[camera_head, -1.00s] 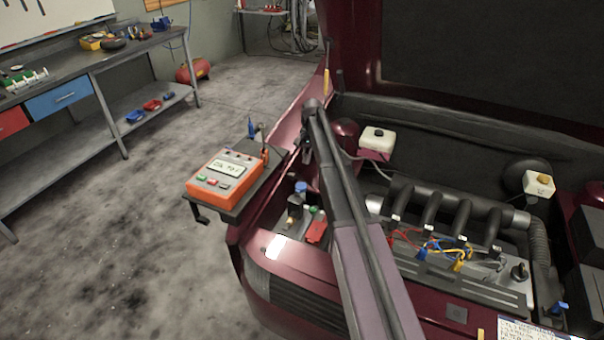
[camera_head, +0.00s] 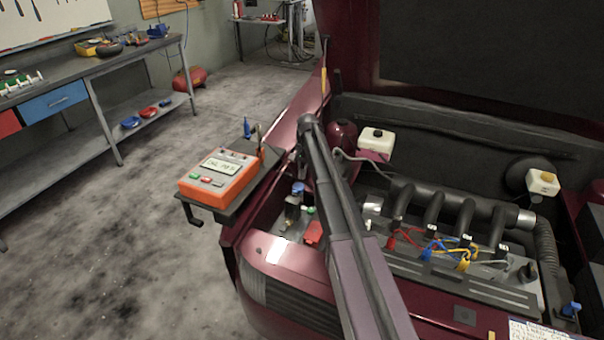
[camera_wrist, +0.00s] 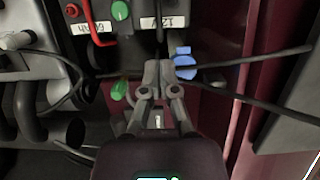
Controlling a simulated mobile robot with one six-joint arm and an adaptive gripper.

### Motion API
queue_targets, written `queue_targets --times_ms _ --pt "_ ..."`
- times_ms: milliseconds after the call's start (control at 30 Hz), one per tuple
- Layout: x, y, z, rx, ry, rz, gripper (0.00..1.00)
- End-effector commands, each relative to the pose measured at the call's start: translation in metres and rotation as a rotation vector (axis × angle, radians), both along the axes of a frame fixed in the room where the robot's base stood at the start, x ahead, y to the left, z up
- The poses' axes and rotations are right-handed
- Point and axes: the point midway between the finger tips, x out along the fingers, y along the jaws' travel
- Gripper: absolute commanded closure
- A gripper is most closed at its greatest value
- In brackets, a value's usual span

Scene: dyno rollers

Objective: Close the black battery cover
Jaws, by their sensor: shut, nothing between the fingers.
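My gripper (camera_wrist: 158,72) is shut and empty in the wrist view, pointing into the engine bay. Its tips are just left of a blue cap (camera_wrist: 184,64) and right of a green piece (camera_wrist: 118,90); contact is unclear. A dark box with white labels, a green knob (camera_wrist: 120,10) and a red cable (camera_wrist: 97,25) lies beyond the tips. In the head view the battery corner shows a red cover (camera_head: 313,232) and a blue cap (camera_head: 298,188), left of my arm. I cannot clearly make out the black battery cover; my arm hides part of this corner.
An orange tester (camera_head: 220,175) sits on a dark tray at the fender. The engine (camera_head: 430,215) with coloured wires lies right of my arm. The raised hood (camera_head: 470,60) stands behind. A workbench (camera_head: 100,70) is at left, with open floor between. Thin black cables cross near my gripper.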

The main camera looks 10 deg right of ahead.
Motion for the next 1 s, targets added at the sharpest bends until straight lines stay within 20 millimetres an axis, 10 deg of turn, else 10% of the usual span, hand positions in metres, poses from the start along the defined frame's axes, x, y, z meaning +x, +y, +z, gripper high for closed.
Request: queue_targets --times_ms 400,1000 --pt "-0.007 0.005 -0.035 0.000 0.000 0.001 1.00" --pt "-0.039 0.029 -0.030 0.000 0.000 0.000 1.00"
